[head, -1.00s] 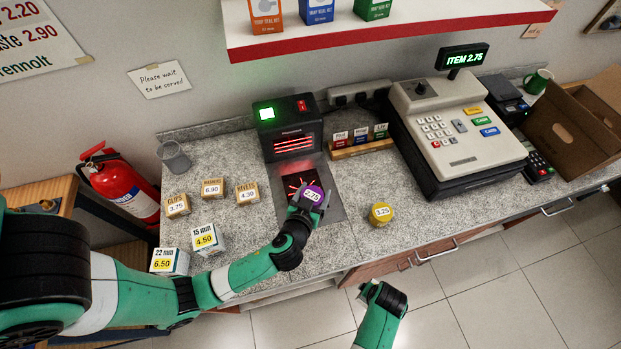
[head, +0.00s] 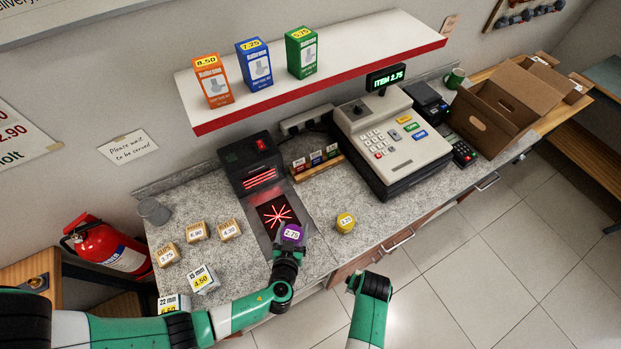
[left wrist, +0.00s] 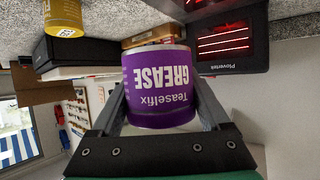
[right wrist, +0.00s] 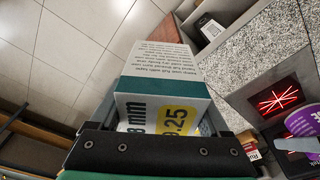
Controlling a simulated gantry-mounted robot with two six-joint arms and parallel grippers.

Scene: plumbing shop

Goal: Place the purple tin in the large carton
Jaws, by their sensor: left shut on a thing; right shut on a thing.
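The purple tin (head: 292,233), labelled grease and 2.75, is in my left gripper (head: 289,247), near the front of the scanner's dark plate. In the left wrist view, the two fingers (left wrist: 163,104) grip the sides of the tin (left wrist: 160,85), its lettering upside down. My right gripper (right wrist: 165,120) is shut on a white and green box (right wrist: 165,75) with a yellow price patch, in the right wrist view. In the head view that gripper is hidden behind its own arm. The large carton (head: 484,122), brown and open-topped, stands at the counter's right end.
The cash register (head: 392,140) and card terminal (head: 464,153) lie between the tin and the carton. A yellow tin (head: 346,222) is right of the plate. A smaller carton (head: 570,88) sits behind the large one. The scanner (head: 250,165) and a shelf (head: 320,75) stand behind.

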